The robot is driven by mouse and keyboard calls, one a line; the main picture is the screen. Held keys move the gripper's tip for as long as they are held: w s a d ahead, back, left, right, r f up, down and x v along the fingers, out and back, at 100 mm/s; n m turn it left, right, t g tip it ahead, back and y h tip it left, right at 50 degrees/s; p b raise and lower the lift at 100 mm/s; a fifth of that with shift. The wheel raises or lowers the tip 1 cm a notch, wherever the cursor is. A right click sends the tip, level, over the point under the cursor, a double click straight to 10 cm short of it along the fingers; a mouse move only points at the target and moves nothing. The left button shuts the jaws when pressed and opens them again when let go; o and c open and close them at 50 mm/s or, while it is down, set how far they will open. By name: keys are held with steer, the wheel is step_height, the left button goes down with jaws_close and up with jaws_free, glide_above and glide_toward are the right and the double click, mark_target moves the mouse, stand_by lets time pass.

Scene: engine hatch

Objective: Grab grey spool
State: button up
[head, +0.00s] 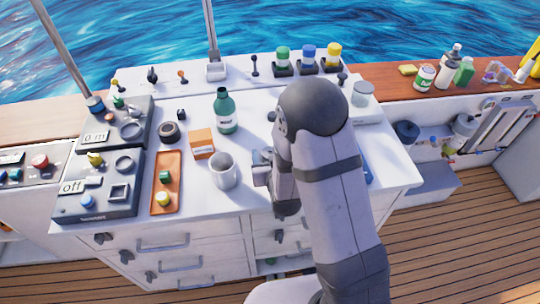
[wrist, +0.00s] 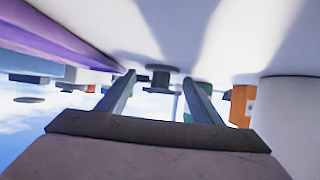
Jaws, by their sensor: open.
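The grey spool (wrist: 162,79) is a small dark grey flanged piece on the white worktop. In the wrist view, which is upside down, it shows centred between the fingertips and seems to lie beyond them. My gripper (wrist: 160,83) is open, with nothing between its fingers. In the head view my gripper (head: 261,167) is low over the worktop, just right of the grey mug (head: 224,172), and my arm hides part of it. A small dark piece (head: 272,116) at the arm's edge beyond the gripper looks like the spool, mostly hidden.
The mug also stands close in the wrist view (wrist: 292,118). An orange box (head: 203,143) and a green bottle (head: 225,111) stand left of the gripper. A purple thing (wrist: 62,38) runs along the wrist view's left side. Colour-capped jars (head: 308,58) line the back.

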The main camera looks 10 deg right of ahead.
mark_target(270, 152)
steer(key=shift+c, duration=0.3)
steer(key=c, duration=1.1)
steer(key=shift+r, duration=0.1)
steer(key=shift+r, duration=4.9)
